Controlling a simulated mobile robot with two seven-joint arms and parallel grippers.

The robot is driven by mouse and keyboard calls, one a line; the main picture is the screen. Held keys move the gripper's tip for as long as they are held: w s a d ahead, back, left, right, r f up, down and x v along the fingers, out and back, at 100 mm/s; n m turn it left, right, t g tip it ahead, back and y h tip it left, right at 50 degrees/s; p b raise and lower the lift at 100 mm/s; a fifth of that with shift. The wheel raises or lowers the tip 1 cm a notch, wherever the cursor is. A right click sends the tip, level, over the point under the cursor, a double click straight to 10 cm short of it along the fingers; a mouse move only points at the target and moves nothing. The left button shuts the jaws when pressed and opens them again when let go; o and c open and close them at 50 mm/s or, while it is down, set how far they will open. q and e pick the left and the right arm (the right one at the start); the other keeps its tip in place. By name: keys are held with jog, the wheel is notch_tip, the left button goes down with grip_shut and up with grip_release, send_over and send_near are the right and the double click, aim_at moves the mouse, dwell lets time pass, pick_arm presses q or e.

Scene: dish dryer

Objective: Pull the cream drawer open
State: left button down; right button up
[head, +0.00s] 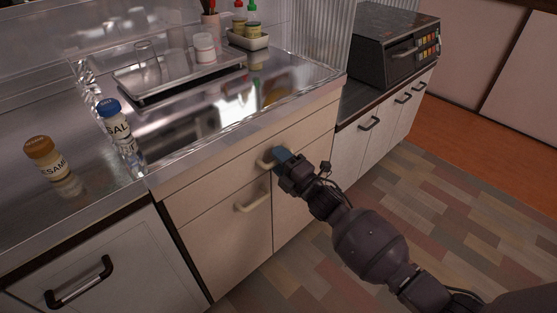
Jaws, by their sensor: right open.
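The cream drawer (223,168) is a shallow front just below the steel counter edge, and it looks closed. Its cream handle (263,160) is partly hidden by my right gripper (276,157). My left gripper is not in view.
Below the drawer is a cream cupboard door with its own handle (252,196). A salt bottle (118,128) and a sesame bottle (47,160) stand on the counter. A steel tray (180,78) and a dark oven (393,45) are farther back. The floor in front is clear.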

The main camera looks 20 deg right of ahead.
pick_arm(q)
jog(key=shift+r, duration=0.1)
pick_arm(e)
jog(key=c, duration=0.7)
grip_shut()
